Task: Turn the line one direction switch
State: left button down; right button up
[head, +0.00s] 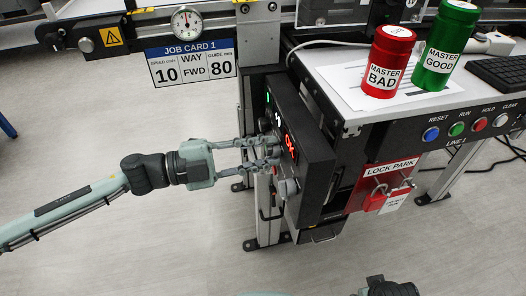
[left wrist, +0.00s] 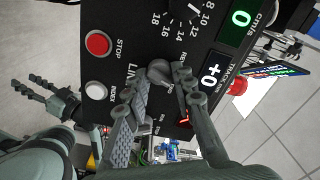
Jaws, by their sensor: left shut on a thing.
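The line one control panel (head: 301,140) is a dark box on the side of the conveyor stand. In the left wrist view its face (left wrist: 120,68) carries lettering reading LINE and part of REV. My left gripper (head: 262,152) reaches in from the left with its fingers at that face. In the left wrist view, the left gripper (left wrist: 168,92) is shut on the direction switch (left wrist: 160,72), a small dark knob largely hidden by the fingers. Its exact setting cannot be read. My right gripper (left wrist: 45,98) hangs away from the panel, its fingers apart and empty.
Job card 1 (head: 192,62) reads speed 10, way FWD, guide 80. The panel has a red STOP button (left wrist: 98,44), a white INDEX button (left wrist: 96,90) and a speed display (left wrist: 240,18) showing 0. Red (head: 388,62) and green (head: 446,45) canisters stand on the table. A red lock park (head: 388,172) hangs below.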

pick_arm(q)
jog(key=shift+m, duration=0.6)
jog(key=shift+f+m+b, duration=0.1)
jog(key=shift+m+b, duration=0.2)
jog(key=shift+m, duration=0.1)
jog(key=shift+m+b, duration=0.75)
jog(key=shift+m, duration=1.25)
pick_arm(e)
jog(key=shift+d+r, duration=0.15)
jog(key=shift+r, duration=1.2)
jog(key=shift+d+r, duration=0.1)
jog(key=shift+r, duration=1.25)
pick_arm(q)
jog(key=c, duration=1.3)
grip_release()
pick_arm(e)
jog(key=shift+w, duration=0.1)
pick_arm(q)
jog(key=v, duration=1.2)
